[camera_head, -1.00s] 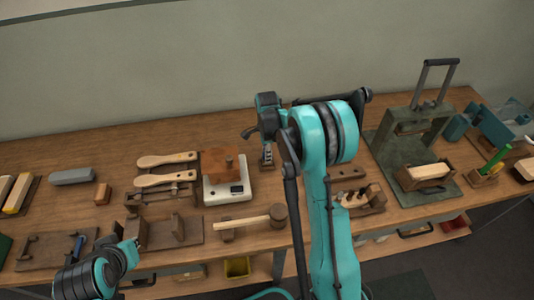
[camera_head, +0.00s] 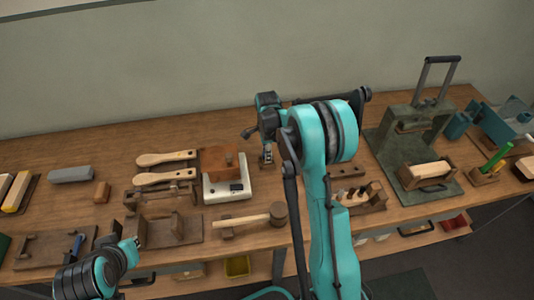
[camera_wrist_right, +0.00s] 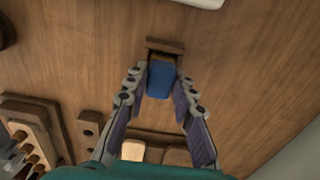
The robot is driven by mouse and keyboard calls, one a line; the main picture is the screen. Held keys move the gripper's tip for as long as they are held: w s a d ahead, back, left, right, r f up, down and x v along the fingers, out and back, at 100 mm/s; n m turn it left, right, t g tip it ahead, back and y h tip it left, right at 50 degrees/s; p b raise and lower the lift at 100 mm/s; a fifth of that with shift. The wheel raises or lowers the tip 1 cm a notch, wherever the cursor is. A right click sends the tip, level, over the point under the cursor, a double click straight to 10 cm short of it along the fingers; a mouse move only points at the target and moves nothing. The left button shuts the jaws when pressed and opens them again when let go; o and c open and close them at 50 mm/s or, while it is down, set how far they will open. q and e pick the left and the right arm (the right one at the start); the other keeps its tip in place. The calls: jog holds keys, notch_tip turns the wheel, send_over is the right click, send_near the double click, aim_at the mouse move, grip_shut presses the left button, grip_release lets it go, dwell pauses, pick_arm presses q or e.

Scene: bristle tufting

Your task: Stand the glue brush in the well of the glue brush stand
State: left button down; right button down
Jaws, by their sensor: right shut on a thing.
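My right gripper (camera_head: 267,152) is at the back middle of the table, right of the white scale. In the right wrist view my right gripper (camera_wrist_right: 160,92) is shut on a blue piece, seemingly the handle of the glue brush (camera_wrist_right: 161,80). A small brown wooden block, likely the glue brush stand (camera_wrist_right: 165,45), shows just beyond the blue piece. The well and the brush's lower end are hidden, so I cannot tell whether the brush is inside the well. My left gripper (camera_head: 136,244) is low at the left front; its jaws are too small to read.
A white scale (camera_head: 238,190) with a brown block stands left of the right gripper. A mallet (camera_head: 250,220) lies in front. A tray with pegs (camera_head: 372,198) and a green press (camera_head: 410,150) stand to the right. Bare tabletop lies behind the scale.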

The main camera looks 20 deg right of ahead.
jog(key=shift+f, duration=0.15)
jog(key=c, duration=0.8)
grip_release()
jog(key=shift+r+p, duration=2.15)
jog(key=shift+r, duration=1.35)
